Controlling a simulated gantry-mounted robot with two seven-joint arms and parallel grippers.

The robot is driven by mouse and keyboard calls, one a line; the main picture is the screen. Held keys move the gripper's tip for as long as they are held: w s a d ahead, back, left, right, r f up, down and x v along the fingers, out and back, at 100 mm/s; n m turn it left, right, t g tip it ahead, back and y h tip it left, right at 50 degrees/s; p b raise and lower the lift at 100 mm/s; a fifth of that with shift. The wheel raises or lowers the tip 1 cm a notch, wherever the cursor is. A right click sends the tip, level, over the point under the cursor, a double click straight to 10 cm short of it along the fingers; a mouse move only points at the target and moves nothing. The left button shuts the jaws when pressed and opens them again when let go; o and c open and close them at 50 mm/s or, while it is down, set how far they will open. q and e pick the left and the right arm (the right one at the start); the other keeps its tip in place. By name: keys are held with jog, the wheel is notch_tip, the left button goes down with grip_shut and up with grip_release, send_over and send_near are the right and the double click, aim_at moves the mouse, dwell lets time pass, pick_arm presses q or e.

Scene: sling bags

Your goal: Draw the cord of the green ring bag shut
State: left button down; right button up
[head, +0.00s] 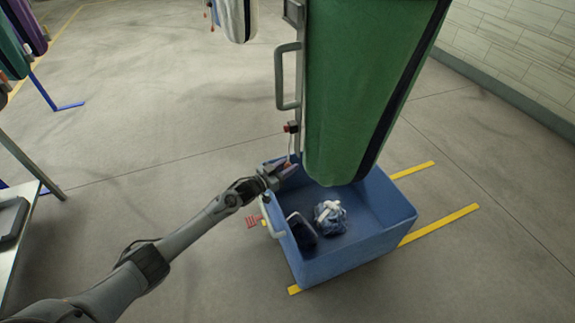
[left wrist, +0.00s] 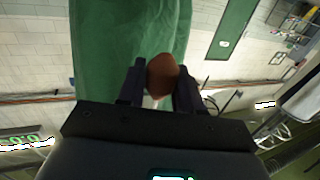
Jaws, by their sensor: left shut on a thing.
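The green bag (head: 360,95) hangs large at the upper right of the head view, its rounded bottom over a blue bin. In the left wrist view the green fabric (left wrist: 105,45) fills the upper middle behind the fingers. My left gripper (head: 286,170) is beside the bag's lower left edge. It is shut on a small brown knob (left wrist: 163,72), which shows between its two dark fingers; this looks like a cord end. The cord itself and the bag's ring cannot be made out. My right gripper is not in view.
The blue bin (head: 355,260) stands below the bag, with a crumpled blue-and-white bundle (head: 329,214) inside. A grey handle (head: 288,77) is left of the bag. The left floor is mostly clear.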

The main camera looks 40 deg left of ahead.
pick_arm(q)
jog(key=c, duration=1)
grip_release()
jog(key=shift+s+d+f, duration=0.1)
jog(key=shift+f, duration=0.4)
jog(key=shift+o, duration=0.8)
jog(key=shift+d, duration=0.1)
jog(key=shift+r, duration=0.15)
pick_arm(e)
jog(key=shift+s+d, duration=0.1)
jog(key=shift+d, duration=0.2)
pick_arm(q)
jog(key=shift+s+r, duration=0.1)
jog(key=shift+r, duration=0.05)
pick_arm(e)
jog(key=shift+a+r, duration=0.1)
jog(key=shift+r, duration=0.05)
pick_arm(q)
jog(key=shift+s+a+p, duration=0.2)
jog(key=shift+s+p, duration=0.05)
jog(key=shift+p, duration=0.05)
jog(key=p+v, duration=0.4)
jog(key=v, duration=0.6)
jog(key=shift+d, duration=0.15)
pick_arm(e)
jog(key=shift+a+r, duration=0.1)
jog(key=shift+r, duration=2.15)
pick_arm(q)
jog(key=shift+s, duration=0.1)
